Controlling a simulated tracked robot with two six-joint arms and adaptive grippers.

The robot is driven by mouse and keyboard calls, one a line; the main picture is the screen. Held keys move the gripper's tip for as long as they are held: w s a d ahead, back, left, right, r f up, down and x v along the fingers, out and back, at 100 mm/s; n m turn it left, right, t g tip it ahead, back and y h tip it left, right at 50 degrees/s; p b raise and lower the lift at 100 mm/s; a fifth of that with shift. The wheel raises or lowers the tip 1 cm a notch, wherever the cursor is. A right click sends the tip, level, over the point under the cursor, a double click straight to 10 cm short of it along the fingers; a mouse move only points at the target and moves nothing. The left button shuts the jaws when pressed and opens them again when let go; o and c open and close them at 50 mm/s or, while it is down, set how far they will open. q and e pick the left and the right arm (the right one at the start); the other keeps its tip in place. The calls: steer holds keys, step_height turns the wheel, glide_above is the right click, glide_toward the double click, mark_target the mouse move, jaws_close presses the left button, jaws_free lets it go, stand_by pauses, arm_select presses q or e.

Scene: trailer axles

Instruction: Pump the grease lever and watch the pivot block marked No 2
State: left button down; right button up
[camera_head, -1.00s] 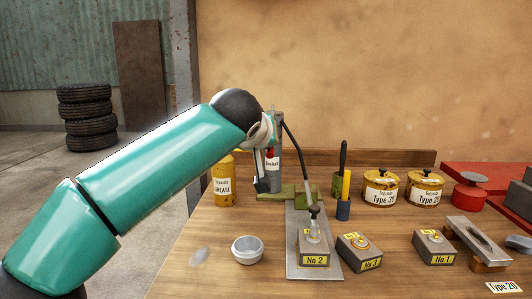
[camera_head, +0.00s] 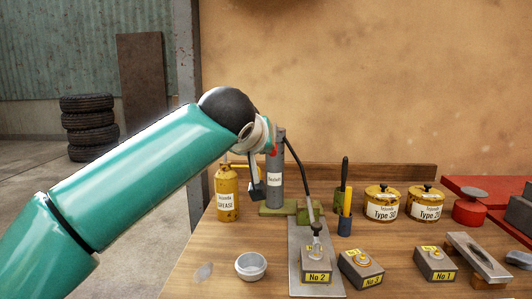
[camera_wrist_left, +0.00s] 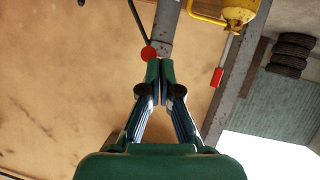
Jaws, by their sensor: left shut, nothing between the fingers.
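The pivot block marked No 2 (camera_head: 316,266) sits on a grey metal plate (camera_head: 303,236) at the front. A black hose (camera_head: 300,175) runs from the grey pump cylinder (camera_head: 275,175) to the fitting on top of it. I cannot make out any grease there. My left gripper (camera_head: 257,190) is beside the pump, partly hidden by my wrist. The wrist view shows the left gripper (camera_wrist_left: 160,64) shut and empty, its tips close to a red knob (camera_wrist_left: 148,53); I cannot tell if they touch. The knob shows partly in the head view (camera_head: 273,152). My right gripper is out of view.
A yellow grease container (camera_head: 227,197) stands left of the pump. A small bowl (camera_head: 251,266) is in front. Block No 3 (camera_head: 360,268) and block No 1 (camera_head: 436,264) stand to the right. Two yellow tins (camera_head: 381,205) are behind them.

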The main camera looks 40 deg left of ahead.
arm_select(q)
steer(key=v, duration=0.8)
steer(key=shift+s, duration=0.2)
steer(key=shift+f, duration=0.2)
